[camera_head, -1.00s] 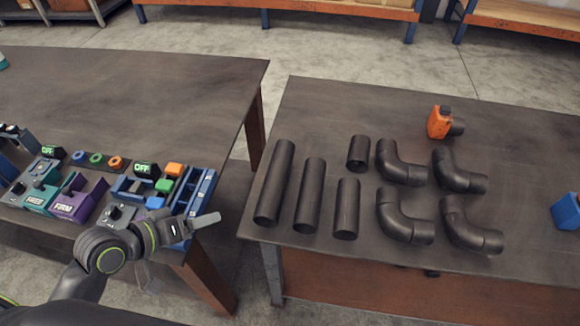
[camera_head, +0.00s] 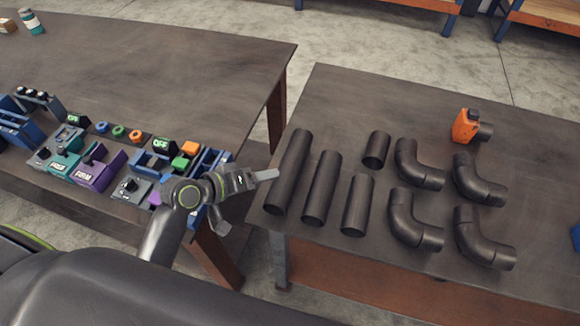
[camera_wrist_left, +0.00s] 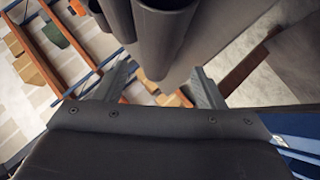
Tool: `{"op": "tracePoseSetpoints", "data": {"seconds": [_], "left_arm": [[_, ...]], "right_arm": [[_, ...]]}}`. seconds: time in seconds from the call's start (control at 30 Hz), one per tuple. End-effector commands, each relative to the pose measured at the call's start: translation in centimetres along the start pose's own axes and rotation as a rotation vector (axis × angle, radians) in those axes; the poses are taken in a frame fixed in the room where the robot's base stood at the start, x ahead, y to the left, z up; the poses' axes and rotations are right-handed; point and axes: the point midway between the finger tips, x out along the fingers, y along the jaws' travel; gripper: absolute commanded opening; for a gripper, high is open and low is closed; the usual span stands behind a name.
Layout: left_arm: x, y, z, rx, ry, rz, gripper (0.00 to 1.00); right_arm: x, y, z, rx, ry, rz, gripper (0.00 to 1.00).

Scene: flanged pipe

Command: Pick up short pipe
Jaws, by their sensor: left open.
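Several dark pipes lie on the right table (camera_head: 330,90). The short pipe (camera_head: 376,149) is the shortest, behind the front straight pipes and left of the elbows. My left gripper (camera_head: 243,199) is open and empty, left of the long pipe by the table's left edge. In the left wrist view its fingers (camera_wrist_left: 160,88) are spread, with dark pipe ends (camera_wrist_left: 158,45) beyond; which pipes they are I cannot tell. My right gripper is not in view.
Dark elbow pipes (camera_head: 415,165) lie right of the straight pipes, with an orange part (camera_head: 466,125) behind them. The left table holds coloured fixtures (camera_head: 97,170) and blue holders (camera_head: 208,165). A gap separates the tables. The right table's back area is clear.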

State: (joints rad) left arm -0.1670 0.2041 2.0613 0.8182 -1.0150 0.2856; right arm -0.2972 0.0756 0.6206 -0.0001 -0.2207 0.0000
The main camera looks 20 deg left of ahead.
Motion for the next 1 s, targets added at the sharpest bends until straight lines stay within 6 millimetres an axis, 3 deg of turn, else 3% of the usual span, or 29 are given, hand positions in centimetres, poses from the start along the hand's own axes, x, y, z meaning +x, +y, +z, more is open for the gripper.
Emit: {"op": "tracePoseSetpoints", "data": {"seconds": [0.1,0.37,0.7,1.0], "left_arm": [[1.5,0.1,-0.1,-0.003,0.0,0.002,0.64],[2.9,0.1,-0.2,0.0,0.001,0.0,0.64],[6.8,0.3,-0.7,-0.002,-0.001,0.0,0.64],[7.6,0.2,-0.6,0.001,0.001,-0.001,0.64]], "right_arm": [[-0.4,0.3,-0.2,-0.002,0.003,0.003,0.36],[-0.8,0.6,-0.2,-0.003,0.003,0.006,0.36],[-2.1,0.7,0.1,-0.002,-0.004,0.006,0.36],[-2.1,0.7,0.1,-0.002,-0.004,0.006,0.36]]}}
